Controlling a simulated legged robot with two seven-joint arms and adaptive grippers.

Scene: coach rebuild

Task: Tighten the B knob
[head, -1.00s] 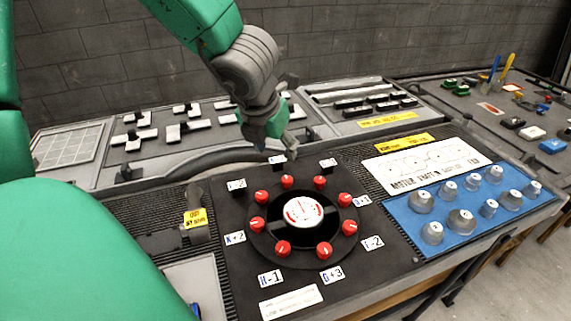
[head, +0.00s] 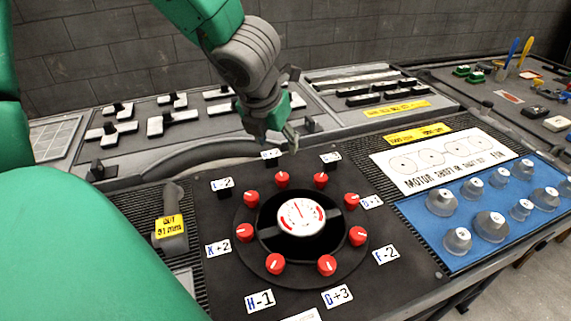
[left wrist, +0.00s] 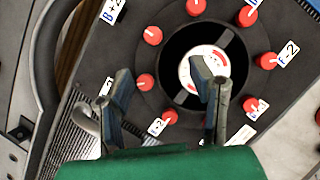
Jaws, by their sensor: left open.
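The red B knob (left wrist: 153,36) sits beside the white label B+2 (left wrist: 112,10) in the left wrist view. From the ring order, it appears to be the back-left red knob (head: 282,179) in the head view, where its label is too small to read. My left gripper (head: 290,140) hangs above the back edge of the black dial panel (head: 225,285), behind that knob. In the left wrist view its two fingers (left wrist: 165,85) are spread apart with nothing held. The knob shows beyond and between the fingertips, apart from them. My right gripper is not in view.
Several similar red knobs ring the central white gauge (head: 301,215). A grey lever with a yellow tag (head: 170,227) stands left of the panel. A blue plate (head: 470,245) with several grey knobs lies to the right. A grey curved rim (head: 200,150) lies behind.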

